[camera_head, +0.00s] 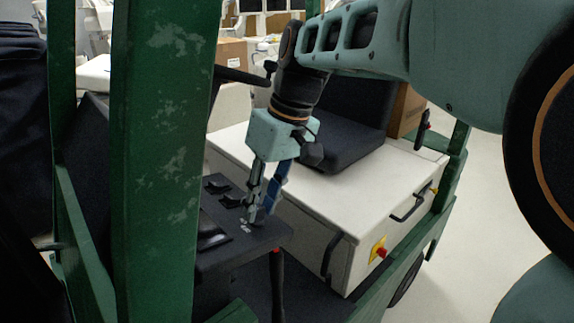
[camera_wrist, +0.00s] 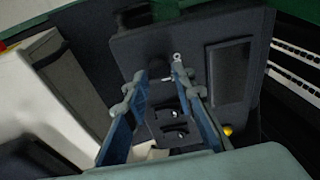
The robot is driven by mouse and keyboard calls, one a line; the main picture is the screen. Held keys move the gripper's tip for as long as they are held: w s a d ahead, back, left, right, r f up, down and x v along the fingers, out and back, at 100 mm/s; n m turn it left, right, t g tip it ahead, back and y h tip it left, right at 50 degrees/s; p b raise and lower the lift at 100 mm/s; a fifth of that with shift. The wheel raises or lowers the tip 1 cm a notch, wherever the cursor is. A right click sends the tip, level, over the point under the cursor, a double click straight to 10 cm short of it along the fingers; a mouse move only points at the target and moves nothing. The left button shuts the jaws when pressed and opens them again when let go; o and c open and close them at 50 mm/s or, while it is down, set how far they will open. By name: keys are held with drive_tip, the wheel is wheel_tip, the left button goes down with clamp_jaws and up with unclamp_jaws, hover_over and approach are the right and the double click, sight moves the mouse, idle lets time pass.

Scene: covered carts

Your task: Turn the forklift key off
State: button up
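The forklift's dark control panel (camera_head: 245,240) lies below my gripper (camera_head: 258,218), whose fingers point down at its near right corner. In the wrist view my gripper (camera_wrist: 161,72) is open, its two blue-grey fingers apart over the panel (camera_wrist: 140,45). A small metal ring, apparently the key (camera_wrist: 177,57), shows just beyond the right fingertip. I cannot tell whether the finger touches it. The lock and the key's angle are not clear. In the head view the key is too small or hidden by the fingers to make out.
A green post (camera_head: 165,150) stands left of the panel. The black seat (camera_head: 345,130) and white body (camera_head: 330,215) are to the right, with a red button on a yellow plate (camera_head: 379,250).

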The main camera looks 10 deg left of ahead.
drive_tip(key=o, duration=0.3)
drive_tip(key=v, duration=1.2)
